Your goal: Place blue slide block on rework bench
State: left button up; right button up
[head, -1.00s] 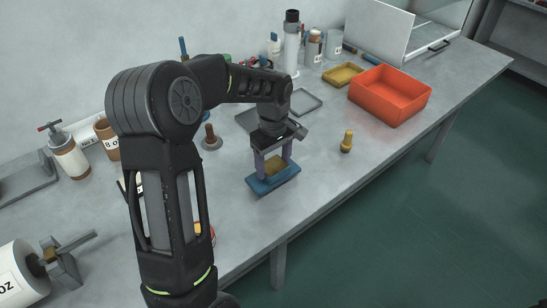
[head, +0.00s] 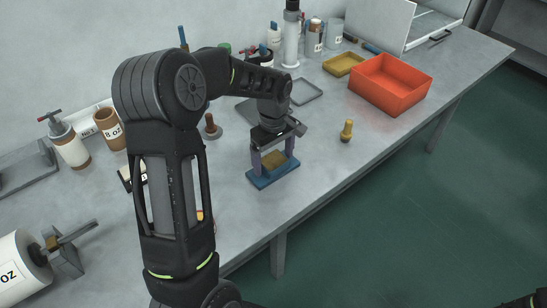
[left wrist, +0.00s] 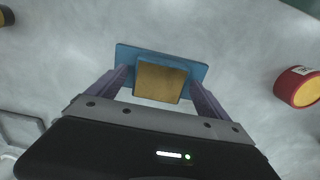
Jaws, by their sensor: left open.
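The blue slide block (head: 273,179) is a flat blue base with a yellow-brown raised part on top. It sits on the grey bench (head: 330,180) near the front edge. My left gripper (head: 273,158) points down over it, open, with one purple finger at each side of the yellow-brown part. In the left wrist view the blue slide block (left wrist: 135,53) lies between and beyond the fingers of my left gripper (left wrist: 161,82), with gaps showing beside the raised part. My right gripper does not show.
A brass-coloured peg (head: 346,131) stands right of the block. An orange-red bin (head: 391,85) and a yellow tray (head: 344,64) sit further back right. A grey tray (head: 306,91) lies behind the gripper.

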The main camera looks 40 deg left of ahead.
aim_at(274, 161)
pick_arm(q)
jog(key=shift+r, duration=0.1)
notch_tip(274, 161, up, 12)
jog(key=b, duration=0.1)
dwell(0.4)
dwell(1.6)
